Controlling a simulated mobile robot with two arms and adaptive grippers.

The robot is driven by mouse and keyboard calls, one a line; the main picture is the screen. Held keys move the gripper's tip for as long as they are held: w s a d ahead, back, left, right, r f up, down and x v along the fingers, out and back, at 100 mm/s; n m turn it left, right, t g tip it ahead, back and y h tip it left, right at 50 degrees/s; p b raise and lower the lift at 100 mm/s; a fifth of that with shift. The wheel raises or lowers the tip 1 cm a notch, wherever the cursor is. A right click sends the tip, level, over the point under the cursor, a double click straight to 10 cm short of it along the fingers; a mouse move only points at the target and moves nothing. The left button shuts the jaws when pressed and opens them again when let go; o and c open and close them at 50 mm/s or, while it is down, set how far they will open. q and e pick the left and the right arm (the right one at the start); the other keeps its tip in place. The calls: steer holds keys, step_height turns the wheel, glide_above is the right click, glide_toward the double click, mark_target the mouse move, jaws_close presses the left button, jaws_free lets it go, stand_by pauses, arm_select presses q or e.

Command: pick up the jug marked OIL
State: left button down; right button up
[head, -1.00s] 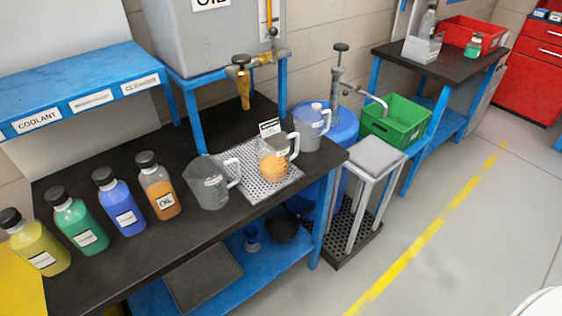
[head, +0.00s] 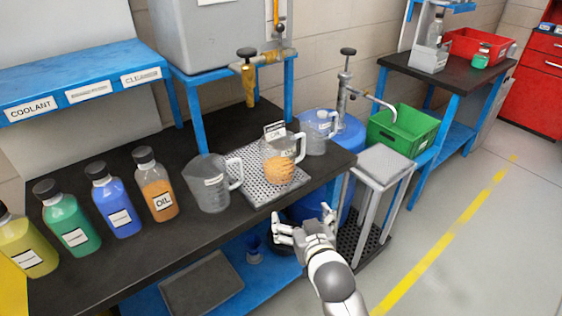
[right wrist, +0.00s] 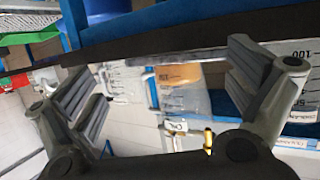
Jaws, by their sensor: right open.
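Three clear measuring jugs stand on the black bench in the head view. The jug with amber liquid (head: 281,170) is on the perforated tray (head: 251,189); its marking is too small to read surely. An empty jug (head: 210,185) is left of it and another jug (head: 315,134) is behind it to the right. My right gripper (head: 302,220) is open and empty, in front of the bench's edge, apart from the jugs. In the right wrist view the amber jug (right wrist: 180,75) shows beyond and between the open fingers (right wrist: 165,92). My left gripper is out of view.
Several bottles line the bench's left, including an orange one labelled OIL (head: 158,194). A blue drum (head: 345,138), a grey-topped stand (head: 384,163) and a green crate (head: 401,130) are right. The floor beyond is clear.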

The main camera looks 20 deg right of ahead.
mark_target(282, 165)
steer(key=w+r+t, duration=0.1)
steer(key=w+r, duration=0.1)
steer(key=w+a+r+t, duration=0.1)
steer(key=w+r, duration=0.1)
steer(key=r, duration=0.1)
steer(key=w+r+t, duration=0.1)
steer(key=w+r, duration=0.1)
steer(key=shift+a+r+t, duration=0.25)
steer(key=shift+a+t, duration=0.15)
steer(key=w, duration=0.4)
steer(key=shift+w+d, duration=0.2)
steer(key=shift+w, duration=0.35)
steer(key=shift+w+d+r+p, duration=0.15)
steer(key=shift+w+r+p, duration=0.05)
steer(key=shift+w+p, duration=0.3)
steer(key=w, duration=0.4)
steer(key=shift+w+d, duration=0.1)
steer(key=shift+d, duration=0.2)
steer(key=c, duration=1.1)
steer(key=shift+c, duration=0.4)
